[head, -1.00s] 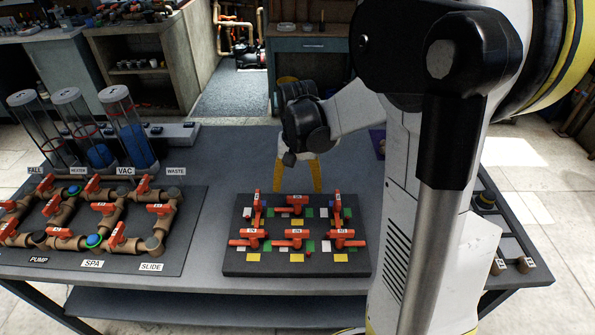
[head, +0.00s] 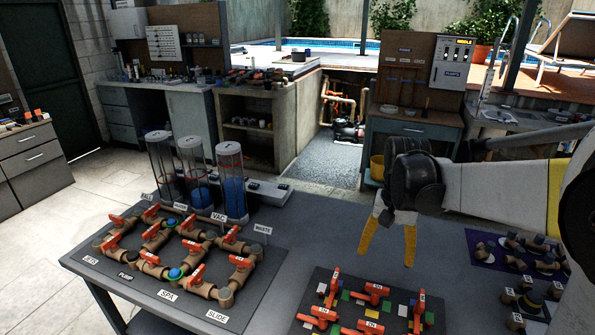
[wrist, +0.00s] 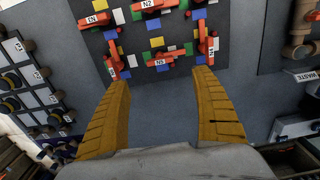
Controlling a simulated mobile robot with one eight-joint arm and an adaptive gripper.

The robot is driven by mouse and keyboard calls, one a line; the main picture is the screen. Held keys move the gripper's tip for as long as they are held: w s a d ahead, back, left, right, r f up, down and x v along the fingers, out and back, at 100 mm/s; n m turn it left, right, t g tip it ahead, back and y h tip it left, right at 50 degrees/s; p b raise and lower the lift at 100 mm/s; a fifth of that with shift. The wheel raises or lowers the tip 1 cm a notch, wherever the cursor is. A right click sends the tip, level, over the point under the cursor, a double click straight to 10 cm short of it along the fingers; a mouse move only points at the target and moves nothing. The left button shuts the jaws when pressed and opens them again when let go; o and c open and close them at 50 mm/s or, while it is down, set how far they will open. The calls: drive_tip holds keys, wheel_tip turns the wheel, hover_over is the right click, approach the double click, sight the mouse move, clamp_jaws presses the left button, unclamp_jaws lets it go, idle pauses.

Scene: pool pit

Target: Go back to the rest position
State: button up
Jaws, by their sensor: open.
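My gripper (head: 391,240) hangs above the grey table with its two yellow fingers apart and nothing between them. In the wrist view my gripper (wrist: 163,82) is also open and empty. Beyond the fingertips lies a dark board (head: 300,328) with red-orange valve handles and coloured squares; it also shows in the wrist view (wrist: 125,72). The fingers are apart from the board. My arm comes in from the right of the head view and hides part of the table there.
A pipe manifold (head: 205,263) with red handles and three clear cylinders (head: 232,180) stands at the left. A purple mat (head: 480,251) with several brown fittings lies at the right. The table (head: 330,225) is bare between manifold and gripper. A workbench (head: 412,122) stands behind.

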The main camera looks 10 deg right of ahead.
drive_tip(key=s+a+r+n+t, duration=0.3)
drive_tip(key=s+a+n+t, duration=0.3)
drive_tip(key=s+a, duration=0.4)
drive_tip(key=a, duration=0.3)
drive_tip(key=shift+s+r+n+t, duration=0.25)
drive_tip(key=shift+s+n+t, duration=0.05)
drive_tip(key=shift+s+t, duration=0.1)
drive_tip(key=shift+s+a, duration=0.15)
drive_tip(key=shift+a, duration=0.1)
drive_tip(key=shift+c, duration=1.3)
drive_tip(key=shift+a+f, duration=0.1)
drive_tip(key=c, duration=0.7)
drive_tip(key=n+g+p, duration=0.3)
drive_tip(key=n+g, duration=0.4)
drive_tip(key=n, duration=0.4)
hover_over(371, 324)
wheel_tip(371, 324, down, 5)
drive_tip(key=shift+n, duration=0.3)
wheel_tip(371, 324, down, 10)
drive_tip(key=b, duration=0.5)
drive_tip(key=shift+f, duration=0.2)
